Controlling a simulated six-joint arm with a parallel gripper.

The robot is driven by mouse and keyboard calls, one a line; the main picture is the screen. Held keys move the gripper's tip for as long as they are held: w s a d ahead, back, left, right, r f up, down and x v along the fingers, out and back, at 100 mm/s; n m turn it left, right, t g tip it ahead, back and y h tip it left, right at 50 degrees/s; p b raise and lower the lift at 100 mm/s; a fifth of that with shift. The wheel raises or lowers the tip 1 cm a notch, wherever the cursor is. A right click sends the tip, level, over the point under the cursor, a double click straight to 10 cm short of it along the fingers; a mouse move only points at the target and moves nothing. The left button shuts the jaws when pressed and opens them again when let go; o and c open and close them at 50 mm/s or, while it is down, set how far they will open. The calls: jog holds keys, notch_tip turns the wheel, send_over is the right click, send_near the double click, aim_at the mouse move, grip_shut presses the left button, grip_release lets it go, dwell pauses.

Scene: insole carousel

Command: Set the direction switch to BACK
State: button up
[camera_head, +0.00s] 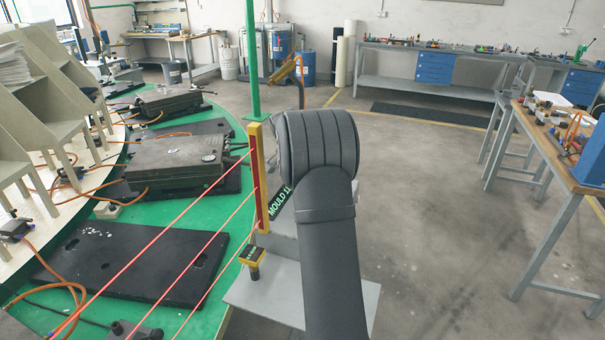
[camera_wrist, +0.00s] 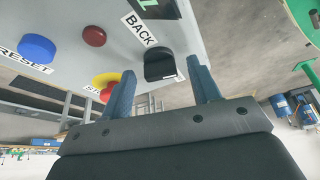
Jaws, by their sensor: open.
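The direction switch (camera_wrist: 160,62) is a black knob on the grey control panel (camera_wrist: 190,28) in the wrist view. A white label reading BACK (camera_wrist: 138,30) sits up and left of it. A pale mark shows at the knob's lower right edge; I cannot tell its setting. My gripper (camera_wrist: 163,70) is open, with its two blue fingers either side of the knob in the picture. I cannot tell whether they reach or touch it. In the head view my arm hides the gripper, the switch and most of the panel; a MOULD display (camera_head: 281,201) shows beside it.
The panel also carries a blue RESET button (camera_wrist: 36,47), a red button (camera_wrist: 94,36) and a yellow-ringed red button (camera_wrist: 105,83) near the fingers. A yellow light-curtain post (camera_head: 258,178) with red beams stands left of my arm, before the green carousel (camera_head: 110,207).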

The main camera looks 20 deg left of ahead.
jog(key=shift+c, duration=0.5)
jog(key=c, duration=0.9)
jog(key=shift+n, duration=0.3)
jog(key=n, duration=0.1)
jog(key=n+y, duration=0.1)
jog(key=n, duration=0.1)
jog(key=n+y, duration=0.1)
jog(key=n, duration=0.1)
jog(key=shift+d, duration=0.35)
jog(key=n+y, duration=0.1)
jog(key=n, duration=0.2)
jog(key=n+g+y, duration=0.1)
jog(key=n, duration=0.2)
jog(key=shift+w+d, duration=0.15)
jog(key=shift+d, duration=0.05)
jog(key=shift+n+y, duration=0.3)
jog(key=o, duration=1)
